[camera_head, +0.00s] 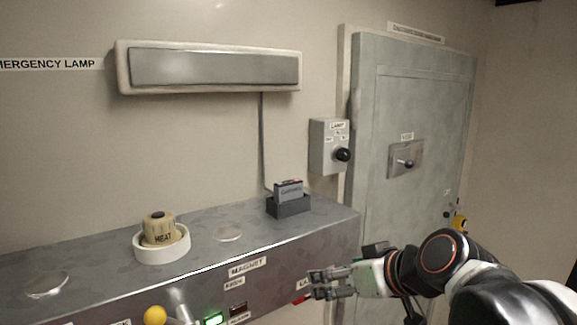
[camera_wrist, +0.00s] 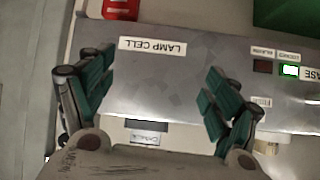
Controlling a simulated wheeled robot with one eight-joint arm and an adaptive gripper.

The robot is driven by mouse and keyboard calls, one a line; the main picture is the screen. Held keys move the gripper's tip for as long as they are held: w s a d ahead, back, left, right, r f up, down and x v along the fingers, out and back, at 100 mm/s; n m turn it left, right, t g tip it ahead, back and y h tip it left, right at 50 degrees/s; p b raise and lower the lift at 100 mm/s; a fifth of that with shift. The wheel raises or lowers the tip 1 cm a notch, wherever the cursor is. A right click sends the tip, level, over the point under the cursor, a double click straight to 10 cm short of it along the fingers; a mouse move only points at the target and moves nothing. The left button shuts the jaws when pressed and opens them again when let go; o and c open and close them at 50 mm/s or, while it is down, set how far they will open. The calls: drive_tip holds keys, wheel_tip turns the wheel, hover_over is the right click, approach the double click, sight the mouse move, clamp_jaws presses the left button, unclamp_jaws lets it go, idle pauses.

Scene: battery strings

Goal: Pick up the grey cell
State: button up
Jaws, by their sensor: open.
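The grey cell (camera_head: 289,189) stands upright in a dark holder (camera_head: 287,207) on the back right of the metal bench top, near the wall. In the wrist view, a grey lettered block (camera_wrist: 150,138) behind the bench edge appears to be the cell, between the lower parts of the fingers and partly cut off by my gripper's body. My gripper (camera_head: 318,284) is in front of the bench's right end, lower than the cell and apart from it. In the wrist view my gripper (camera_wrist: 158,78) has its fingers wide apart, with nothing between them.
The metal bench (camera_head: 215,270) has a labelled front face; a "LAMP CELL" label (camera_wrist: 153,47) shows upside down in the wrist view. A beige "HEAT" cell (camera_head: 159,230) sits in a white ring (camera_head: 162,252) to the left. A lamp switch box (camera_head: 329,146) hangs behind; a grey door (camera_head: 415,115) is right.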

drive_tip(key=n+t+y+p, duration=0.2)
drive_tip(key=p, duration=0.8)
approach(288, 182)
drive_tip(key=x, duration=0.2)
drive_tip(key=p+x, duration=0.1)
drive_tip(key=x, duration=0.1)
drive_tip(key=shift+w+d+r, duration=0.15)
drive_tip(key=shift+r, duration=0.05)
drive_tip(key=shift+p+x, duration=1.05)
drive_tip(key=shift+x, duration=2.25)
drive_tip(key=shift+f, duration=0.15)
drive_tip(key=c, duration=1.4)
